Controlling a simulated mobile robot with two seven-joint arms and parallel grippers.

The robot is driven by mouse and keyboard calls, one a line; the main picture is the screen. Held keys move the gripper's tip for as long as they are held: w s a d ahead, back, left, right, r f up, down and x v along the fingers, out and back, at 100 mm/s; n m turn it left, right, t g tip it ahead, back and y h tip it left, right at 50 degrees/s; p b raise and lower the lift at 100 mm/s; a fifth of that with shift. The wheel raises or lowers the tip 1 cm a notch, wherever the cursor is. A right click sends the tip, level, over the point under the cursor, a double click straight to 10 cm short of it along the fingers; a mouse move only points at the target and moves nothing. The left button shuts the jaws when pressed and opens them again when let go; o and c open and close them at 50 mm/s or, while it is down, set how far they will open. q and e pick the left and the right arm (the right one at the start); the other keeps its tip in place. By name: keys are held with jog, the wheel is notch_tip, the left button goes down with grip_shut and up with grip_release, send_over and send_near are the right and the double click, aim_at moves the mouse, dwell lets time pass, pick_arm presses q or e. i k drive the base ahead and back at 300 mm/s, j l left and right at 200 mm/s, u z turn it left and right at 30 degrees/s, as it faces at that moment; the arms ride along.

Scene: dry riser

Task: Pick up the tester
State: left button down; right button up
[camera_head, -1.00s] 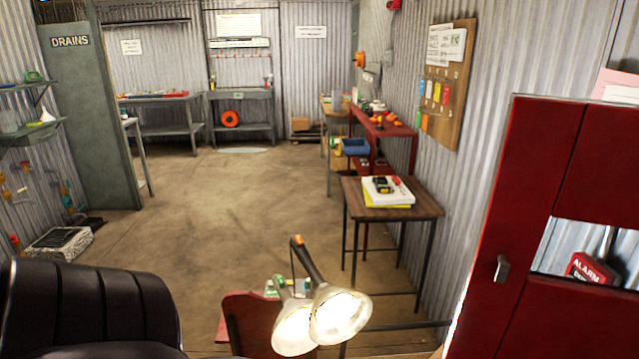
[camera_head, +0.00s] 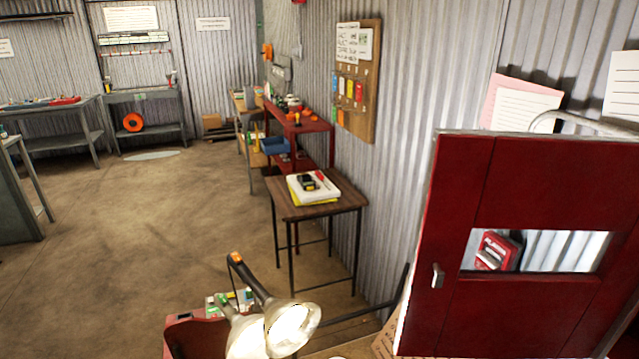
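A small black and yellow device that looks like the tester (camera_head: 307,183) lies on a white book or stack of papers (camera_head: 326,190) with a yellow sheet under it. A small red item (camera_head: 321,176) lies beside it. They rest on a small wooden table (camera_head: 342,202) with dark legs, against the right wall. The device is too small to identify with certainty. Neither of my grippers shows in the head view.
A lit double lamp (camera_head: 290,325) stands close in front, by a red container (camera_head: 190,335). A red cabinet (camera_head: 500,190) fills the right foreground. A red bench (camera_head: 310,127) stands behind the table. The floor (camera_head: 150,250) to its left is clear.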

aim_at(306, 182)
jog(key=j+u, duration=0.2)
jog(key=u, duration=0.2)
jog(key=i+j+u, duration=0.1)
jog(key=j+u, duration=0.2)
jog(key=i+j+u, duration=0.3)
jog(key=j, duration=0.2)
jog(key=i+j+u, duration=0.1)
jog(key=j+u, duration=0.2)
jog(key=i+j+u, duration=0.8)
jog(key=i, duration=0.4)
jog(key=i+z, duration=0.5)
jog(key=i+j+z, duration=0.15)
jog(key=i+z, duration=0.75)
jog(key=i, duration=0.8)
jog(key=i+j+z, duration=0.15)
jog(key=i, duration=1.15)
